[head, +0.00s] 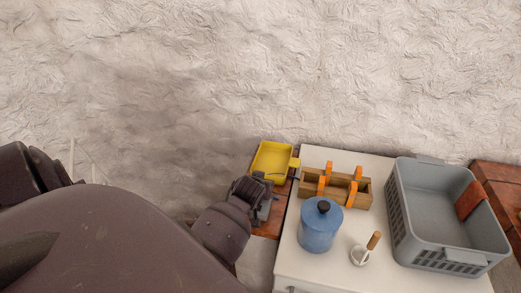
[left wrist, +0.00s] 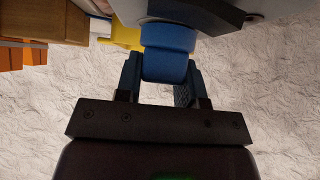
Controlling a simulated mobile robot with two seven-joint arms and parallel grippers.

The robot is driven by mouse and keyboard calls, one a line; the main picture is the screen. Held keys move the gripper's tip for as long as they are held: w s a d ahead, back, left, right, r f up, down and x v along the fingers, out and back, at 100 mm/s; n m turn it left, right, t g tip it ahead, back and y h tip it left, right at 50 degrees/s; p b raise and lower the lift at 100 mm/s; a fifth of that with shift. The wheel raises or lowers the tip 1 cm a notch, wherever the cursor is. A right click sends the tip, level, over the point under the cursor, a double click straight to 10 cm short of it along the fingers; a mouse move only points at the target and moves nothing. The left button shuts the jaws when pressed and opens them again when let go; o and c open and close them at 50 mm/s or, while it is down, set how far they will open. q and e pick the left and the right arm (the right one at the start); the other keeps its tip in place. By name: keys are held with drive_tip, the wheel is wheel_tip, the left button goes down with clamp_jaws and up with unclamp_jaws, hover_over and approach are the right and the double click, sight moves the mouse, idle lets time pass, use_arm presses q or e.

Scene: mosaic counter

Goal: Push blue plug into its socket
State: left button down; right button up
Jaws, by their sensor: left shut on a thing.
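My left gripper (left wrist: 160,82) is shut on the blue plug (left wrist: 165,66), which sits between its two fingers in the left wrist view. The far end of the plug meets a dark grey part (left wrist: 207,14) at the top of that view. I cannot tell whether this is the socket or how deep the plug sits. In the head view my left gripper (head: 262,204) is at the left edge of the white counter, just below a yellow tray. The plug and the socket cannot be made out there. My right gripper is not in view.
The yellow tray (head: 268,152) is just behind the left gripper. On the white counter (head: 322,262) stand a wooden caddy (head: 350,200) with orange-handled things, a blue lidded canister (head: 319,232), a small white pot (head: 359,256) with a wooden handle and a grey basket (head: 436,252).

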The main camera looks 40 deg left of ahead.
use_arm(q)
drive_tip(key=c, duration=0.6)
unclamp_jaws()
drive_tip(key=shift+c, duration=0.2)
drive_tip(key=shift+r, duration=0.1)
drive_tip(key=shift+s+d+r, duration=0.2)
drive_tip(key=shift+s+r, duration=0.05)
drive_tip(key=shift+s, duration=0.05)
drive_tip(key=v, duration=0.9)
drive_tip(key=shift+s+d+r, duration=0.2)
drive_tip(key=shift+s+r, duration=0.05)
